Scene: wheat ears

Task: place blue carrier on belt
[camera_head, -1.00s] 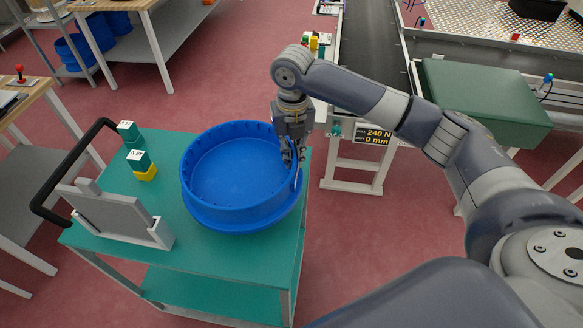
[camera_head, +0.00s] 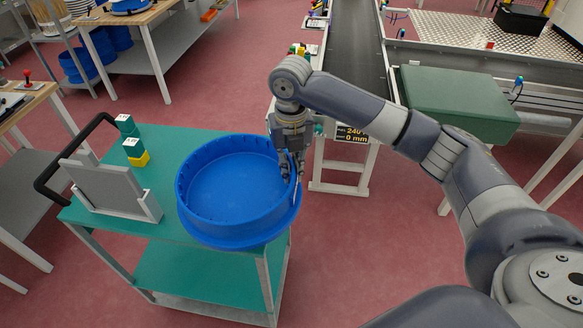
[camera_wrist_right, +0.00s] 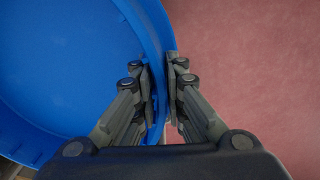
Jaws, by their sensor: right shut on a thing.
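The blue carrier (camera_head: 233,192) is a round, shallow, open tub over the right part of the green cart top. Its right side extends past the cart's edge. My right gripper (camera_head: 292,172) is shut on the carrier's right rim. In the right wrist view the blue wall (camera_wrist_right: 150,40) runs between the two fingers (camera_wrist_right: 161,92), one inside and one outside. The carrier looks a little above the cart top, though its underside is hidden. The dark belt (camera_head: 357,50) runs away from me beyond the gripper. My left gripper is not in view.
The green cart (camera_head: 110,215) also bears a grey panel in a stand (camera_head: 112,190) and small green and yellow blocks (camera_head: 134,148). A dark green box-shaped cover (camera_head: 455,100) stands right of the belt. Open red floor lies between cart and belt frame.

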